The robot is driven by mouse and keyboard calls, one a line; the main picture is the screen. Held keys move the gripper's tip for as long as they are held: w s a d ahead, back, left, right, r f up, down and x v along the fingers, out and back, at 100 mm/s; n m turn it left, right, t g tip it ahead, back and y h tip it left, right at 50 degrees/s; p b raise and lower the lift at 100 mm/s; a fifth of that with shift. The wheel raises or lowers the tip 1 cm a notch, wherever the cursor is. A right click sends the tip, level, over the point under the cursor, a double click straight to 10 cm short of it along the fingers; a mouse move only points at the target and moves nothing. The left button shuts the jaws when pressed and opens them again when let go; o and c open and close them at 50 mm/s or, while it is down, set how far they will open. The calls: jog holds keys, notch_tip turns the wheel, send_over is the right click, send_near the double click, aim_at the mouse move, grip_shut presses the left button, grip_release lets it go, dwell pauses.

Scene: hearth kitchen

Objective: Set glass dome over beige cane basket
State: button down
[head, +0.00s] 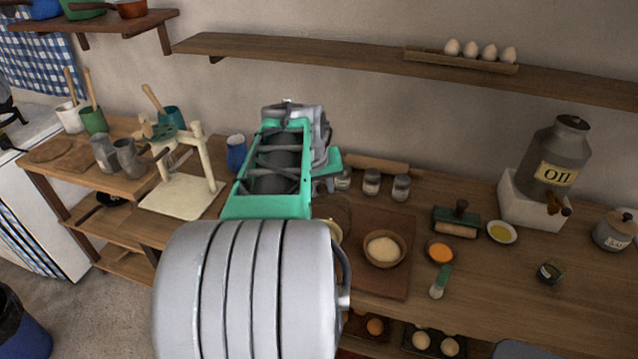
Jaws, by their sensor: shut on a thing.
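My gripper (326,185) is partly hidden behind my own arm, just right of the middle of the head view; its fingers point down. Just below it a faint, clear curved shape shows, which looks like the glass dome (341,212); most of it is hidden by my arm. The gripper appears shut on its top. Lower, a small pale yellow-beige edge (336,234) shows beside my arm, possibly the beige cane basket. I cannot tell whether the dome is around it or above it.
A brown board (397,283) with a wooden bowl (384,249) lies right of my arm. Jars (371,183) and a rolling pin stand behind. A cream press stand (185,180) is left.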

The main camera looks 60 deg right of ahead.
jog(key=shift+f+b, duration=2.5)
jog(key=shift+f, duration=1.2)
jog(key=shift+a+f, duration=0.1)
jog(key=shift+f, duration=0.15)
jog(key=c, duration=1.1)
grip_release()
jog(key=shift+s, duration=0.1)
jog(key=shift+o, duration=0.2)
